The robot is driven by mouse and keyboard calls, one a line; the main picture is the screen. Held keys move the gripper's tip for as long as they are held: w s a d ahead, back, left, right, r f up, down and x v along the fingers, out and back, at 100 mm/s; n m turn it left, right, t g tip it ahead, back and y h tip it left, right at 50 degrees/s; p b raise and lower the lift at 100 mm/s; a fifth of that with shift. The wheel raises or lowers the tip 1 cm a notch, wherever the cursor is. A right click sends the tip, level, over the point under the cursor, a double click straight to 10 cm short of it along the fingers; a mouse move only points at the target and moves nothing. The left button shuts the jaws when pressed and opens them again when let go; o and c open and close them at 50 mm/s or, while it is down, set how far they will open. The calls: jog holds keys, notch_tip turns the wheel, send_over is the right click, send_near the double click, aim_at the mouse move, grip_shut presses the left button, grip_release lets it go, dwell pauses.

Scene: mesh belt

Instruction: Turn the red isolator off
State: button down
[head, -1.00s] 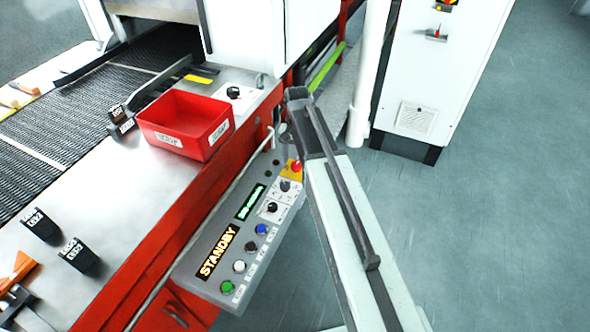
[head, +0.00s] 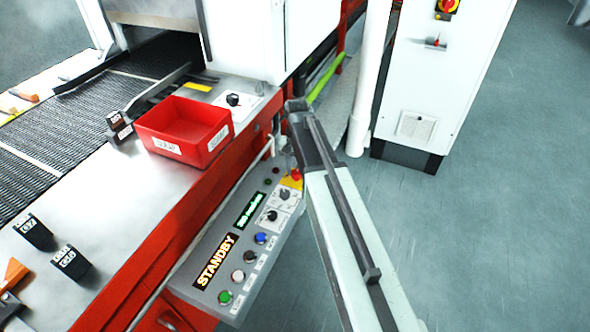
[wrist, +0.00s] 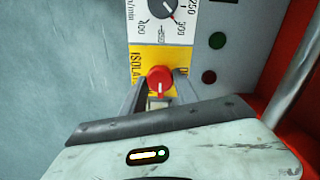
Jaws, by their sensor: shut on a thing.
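The red isolator is a red knob (wrist: 160,79) on a yellow plate lettered "ISOLA", in the middle of the wrist view. In the head view the isolator (head: 296,174) is a small red spot on yellow at the top end of the sloping control panel (head: 190,275), partly hidden by my arm. My gripper (wrist: 159,88) has a grey finger on each side of the knob and is shut on it. In the head view the fingers are mostly hidden by my arm.
The panel has "STANDBY" lit in amber, a green display (head: 251,207), black dials and several coloured buttons. A red bin (head: 185,128) sits on the belt's steel side. A white cabinet (head: 440,80) with another red-and-yellow switch (head: 447,7) stands beyond. The floor at right is clear.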

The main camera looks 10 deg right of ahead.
jog(key=n, duration=0.3)
jog(key=shift+n, duration=0.4)
jog(key=n, duration=0.4)
jog(key=shift+n, duration=0.3)
jog(key=n, duration=0.4)
jog(key=shift+n, duration=0.3)
jog(key=shift+w+n, duration=0.1)
jog(key=shift+n, duration=2)
jog(key=shift+d, duration=0.1)
jog(key=c, duration=0.9)
grip_release()
jog(key=shift+c, duration=0.2)
